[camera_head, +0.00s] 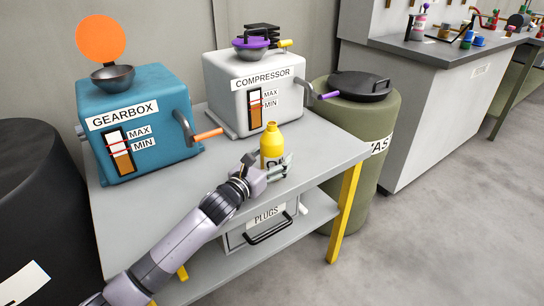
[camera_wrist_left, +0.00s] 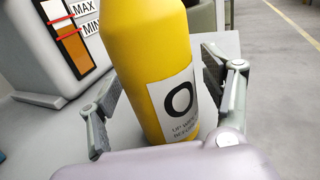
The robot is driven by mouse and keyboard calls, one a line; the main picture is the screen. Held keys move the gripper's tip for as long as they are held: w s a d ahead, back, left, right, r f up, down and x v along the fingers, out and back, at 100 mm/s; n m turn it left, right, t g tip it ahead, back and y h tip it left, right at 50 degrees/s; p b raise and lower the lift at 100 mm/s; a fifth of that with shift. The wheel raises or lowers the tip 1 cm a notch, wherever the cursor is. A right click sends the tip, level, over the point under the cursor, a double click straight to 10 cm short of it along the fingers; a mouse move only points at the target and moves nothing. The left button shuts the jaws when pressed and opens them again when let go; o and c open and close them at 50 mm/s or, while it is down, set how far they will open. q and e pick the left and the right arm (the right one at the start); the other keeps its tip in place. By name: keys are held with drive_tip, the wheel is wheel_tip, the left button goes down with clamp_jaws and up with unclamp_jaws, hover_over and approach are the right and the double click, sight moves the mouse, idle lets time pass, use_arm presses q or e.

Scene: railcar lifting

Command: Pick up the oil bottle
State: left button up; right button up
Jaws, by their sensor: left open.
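The yellow oil bottle (camera_head: 271,142) stands upright on the grey table, in front of the white compressor. In the left wrist view the bottle (camera_wrist_left: 150,50) fills the middle, with a white label facing the camera. My left gripper (camera_head: 265,170) is at the bottle's lower part. Its open fingers (camera_wrist_left: 160,95) stand on either side of the bottle, with a visible gap at the left finger; whether the right finger touches is not clear. My right gripper is not in view.
The blue gearbox (camera_head: 140,115) and white compressor (camera_head: 255,85) stand on the table (camera_head: 330,147) behind the bottle. An orange handle (camera_head: 208,134) juts from the gearbox near the bottle. A PLUGS drawer (camera_head: 262,228) is below. A green waste drum (camera_head: 365,120) stands right of the table.

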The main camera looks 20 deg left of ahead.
use_arm(q)
drive_tip(key=shift+c, duration=0.3)
drive_tip(key=shift+r, duration=0.1)
drive_tip(key=c, duration=1.5)
